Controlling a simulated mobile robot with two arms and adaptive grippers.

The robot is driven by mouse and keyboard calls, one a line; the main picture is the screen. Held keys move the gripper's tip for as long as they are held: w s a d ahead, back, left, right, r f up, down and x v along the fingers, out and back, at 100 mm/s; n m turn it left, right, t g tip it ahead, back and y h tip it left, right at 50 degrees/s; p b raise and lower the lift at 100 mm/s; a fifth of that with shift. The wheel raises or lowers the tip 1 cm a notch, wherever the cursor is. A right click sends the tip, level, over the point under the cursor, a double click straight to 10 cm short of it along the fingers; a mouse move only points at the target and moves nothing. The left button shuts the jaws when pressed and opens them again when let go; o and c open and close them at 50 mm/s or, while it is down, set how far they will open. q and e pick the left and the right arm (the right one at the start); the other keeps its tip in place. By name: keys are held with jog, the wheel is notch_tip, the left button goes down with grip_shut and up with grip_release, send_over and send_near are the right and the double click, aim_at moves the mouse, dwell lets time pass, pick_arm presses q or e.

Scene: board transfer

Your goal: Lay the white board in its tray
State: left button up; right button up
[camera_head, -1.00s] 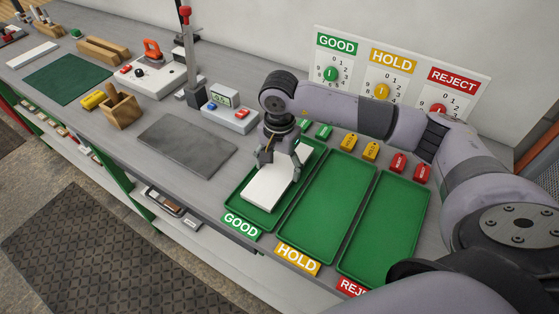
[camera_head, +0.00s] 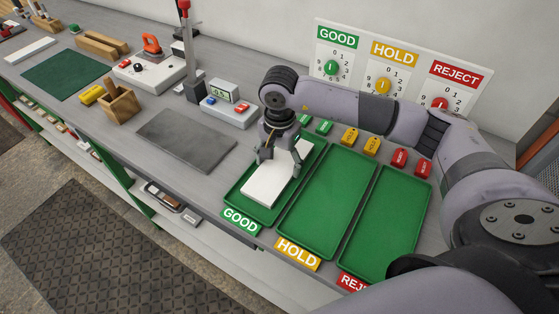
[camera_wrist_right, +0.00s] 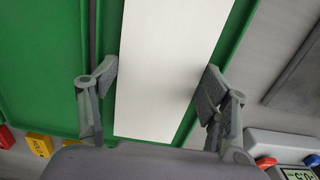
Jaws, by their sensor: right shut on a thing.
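The white board (camera_head: 272,187) is a flat rectangle within the green GOOD tray (camera_head: 238,192), long side along the tray. It looks level and at or very near the tray floor; whether it touches cannot be told. My right gripper (camera_head: 281,160) reaches down over the board's far part, shut on it with one finger at each long edge. In the right wrist view the board (camera_wrist_right: 165,70) lies between the two fingers of the gripper (camera_wrist_right: 158,90), with green tray on both sides. My left gripper is not in view.
The empty HOLD tray (camera_head: 325,205) and REJECT tray (camera_head: 385,222) stand to the right. Coloured tags (camera_head: 349,136) lie behind the trays. A grey mat (camera_head: 187,143) lies to the left. A meter box (camera_head: 230,108) and a post stand (camera_head: 193,60) are behind it.

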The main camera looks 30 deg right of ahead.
jog(key=shift+f, duration=0.1)
jog(key=o, duration=1.4)
notch_tip(320, 180, up, 12)
